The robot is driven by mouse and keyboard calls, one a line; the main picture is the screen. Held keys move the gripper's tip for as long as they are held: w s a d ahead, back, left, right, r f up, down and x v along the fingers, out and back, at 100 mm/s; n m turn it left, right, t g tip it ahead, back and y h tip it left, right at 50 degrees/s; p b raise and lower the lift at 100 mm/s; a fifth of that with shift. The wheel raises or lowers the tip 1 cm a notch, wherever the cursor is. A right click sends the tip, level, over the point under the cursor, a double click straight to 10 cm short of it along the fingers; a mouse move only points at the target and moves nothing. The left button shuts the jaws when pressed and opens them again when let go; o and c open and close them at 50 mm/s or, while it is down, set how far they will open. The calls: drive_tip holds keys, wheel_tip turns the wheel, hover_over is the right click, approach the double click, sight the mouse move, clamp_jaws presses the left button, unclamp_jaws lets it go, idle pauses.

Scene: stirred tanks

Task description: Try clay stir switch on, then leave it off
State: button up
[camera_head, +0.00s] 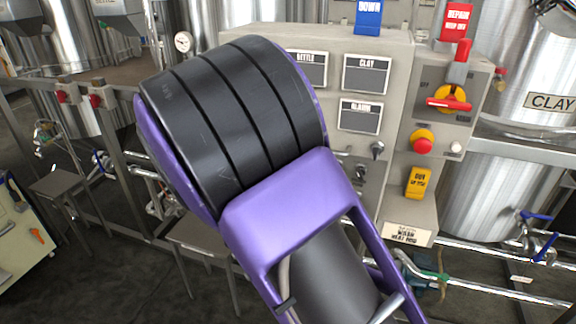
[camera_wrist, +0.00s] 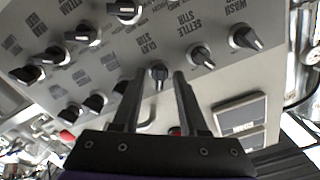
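In the wrist view the clay stir switch (camera_wrist: 160,75) is a small black rotary knob on the grey panel (camera_wrist: 225,85), under a label reading CLAY STR. My gripper (camera_wrist: 160,76) has its two black fingers on either side of this knob, with a visible gap on each side. The gripper is open, and whether the tips reach past the knob's face is hard to tell. In the head view my purple and black arm hides the gripper and most of the panel's switches. A plate marked CLAY (camera_head: 367,75) shows on the control cabinet (camera_head: 260,38).
The settle stir knob (camera_wrist: 201,56) and wash knob (camera_wrist: 244,38) sit close to the right of the clay knob; several others lie left. In the head view a red-handled isolator (camera_head: 452,98) and red push button (camera_head: 422,146) are on the cabinet's right part. Pipes and steel tanks surround it.

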drive_tip(key=p+v, duration=0.1)
drive_tip(key=v, duration=1.6)
drive_tip(key=shift+s, duration=0.25)
drive_tip(key=shift+r, duration=0.2)
